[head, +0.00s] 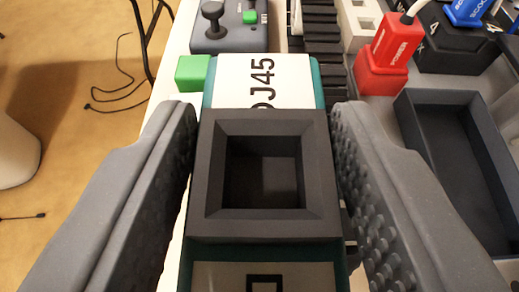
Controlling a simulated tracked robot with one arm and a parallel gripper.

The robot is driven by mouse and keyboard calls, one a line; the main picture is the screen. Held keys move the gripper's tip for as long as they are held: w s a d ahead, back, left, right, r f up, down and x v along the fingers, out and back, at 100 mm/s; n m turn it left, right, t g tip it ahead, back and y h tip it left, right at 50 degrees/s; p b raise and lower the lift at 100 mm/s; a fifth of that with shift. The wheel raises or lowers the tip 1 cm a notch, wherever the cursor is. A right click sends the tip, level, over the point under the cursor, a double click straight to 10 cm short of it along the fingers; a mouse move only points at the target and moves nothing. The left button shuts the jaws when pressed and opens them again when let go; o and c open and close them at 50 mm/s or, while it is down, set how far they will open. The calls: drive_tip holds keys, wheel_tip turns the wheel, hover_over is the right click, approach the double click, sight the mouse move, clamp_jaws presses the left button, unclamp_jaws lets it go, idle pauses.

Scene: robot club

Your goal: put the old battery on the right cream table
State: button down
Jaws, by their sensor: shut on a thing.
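My gripper (264,112) is shut on a teal block with a dark, square-recessed middle (320,180), which lies between its two grey fingers. The block has a white label reading "DJ45" at its far end and another pale label at its near end. No other thing in view is clearly marked as the old battery, and I cannot tell if this block is it. A cream-white table edge (172,62) runs along the left below the block. Whether the block touches the table is hidden.
A small green block (195,73) is just beyond the left finger. A grey joystick box (228,36), a red "POWER" plug on a red block (383,72) and a black numbered block (450,42) stand behind. An empty dark tray (455,150) is at right. Brown floor (60,80) with cables lies left.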

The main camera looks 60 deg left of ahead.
sight(253, 189)
drive_tip(key=shift+s+a+r, duration=0.1)
drive_tip(key=shift+r, duration=1.95)
drive_tip(key=shift+r+p, duration=0.4)
drive_tip(key=shift+r, duration=1)
